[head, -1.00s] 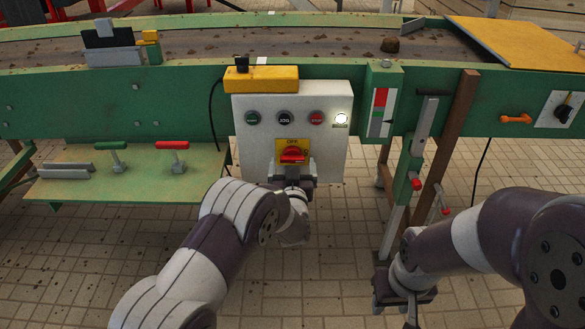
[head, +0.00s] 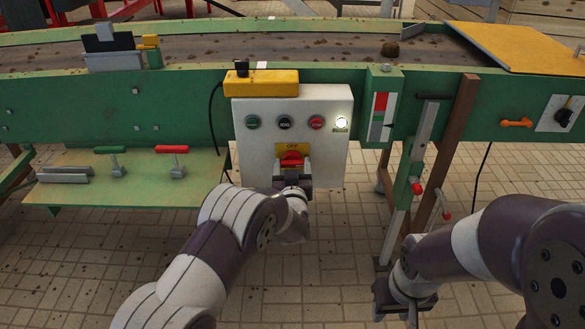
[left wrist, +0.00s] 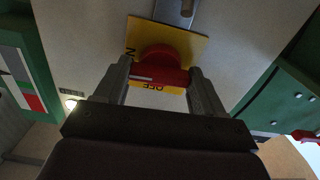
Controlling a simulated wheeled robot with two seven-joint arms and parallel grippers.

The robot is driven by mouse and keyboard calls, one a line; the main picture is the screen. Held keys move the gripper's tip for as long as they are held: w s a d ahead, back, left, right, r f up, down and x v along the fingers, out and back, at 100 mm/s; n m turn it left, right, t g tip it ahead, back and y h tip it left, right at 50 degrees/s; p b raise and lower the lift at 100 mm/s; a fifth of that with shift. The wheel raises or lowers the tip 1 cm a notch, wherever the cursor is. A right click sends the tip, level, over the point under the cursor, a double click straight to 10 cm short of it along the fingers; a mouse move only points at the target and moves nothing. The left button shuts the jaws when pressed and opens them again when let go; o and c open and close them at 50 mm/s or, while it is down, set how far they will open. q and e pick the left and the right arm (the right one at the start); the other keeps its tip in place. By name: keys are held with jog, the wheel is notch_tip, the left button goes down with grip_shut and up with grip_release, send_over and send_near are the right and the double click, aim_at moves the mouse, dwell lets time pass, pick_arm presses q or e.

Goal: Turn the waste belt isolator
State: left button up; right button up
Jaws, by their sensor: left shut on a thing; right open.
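The isolator (head: 291,157) is a red rotary knob on a yellow plate low on the white control box (head: 337,160). "OFF" shows above the knob in the head view. In the left wrist view the red knob (left wrist: 163,66) sits between the two fingers, with "OFF" and "ON" lettering on the yellow plate (left wrist: 195,45). My left gripper (head: 291,167) is shut on the knob from the front, one finger on each side. My right gripper (head: 411,318) is open and empty at the lower right, over the floor, away from the box.
Above the knob are green, black and red buttons (head: 316,122) and a lit white lamp (head: 341,122). A yellow box (head: 262,83) tops the panel. A green shelf (head: 135,190) with two T-handles is at left. A leaning post (head: 412,180) stands to the right.

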pick_arm(q)
jog(key=n+b, duration=0.2)
jog(key=n, duration=0.3)
jog(key=shift+f, duration=0.2)
jog(key=n+b, duration=0.3)
jog(key=n, duration=0.1)
jog(key=n+b, duration=0.4)
jog(key=n, duration=0.2)
jog(key=shift+f+b, duration=0.1)
jog(key=shift+b, duration=0.2)
jog(key=shift+n+b, duration=0.75)
jog(key=shift+n, duration=0.35)
jog(key=shift+r, duration=0.2)
jog(key=o, duration=1)
jog(key=shift+o, duration=0.2)
jog(key=shift+r, duration=0.1)
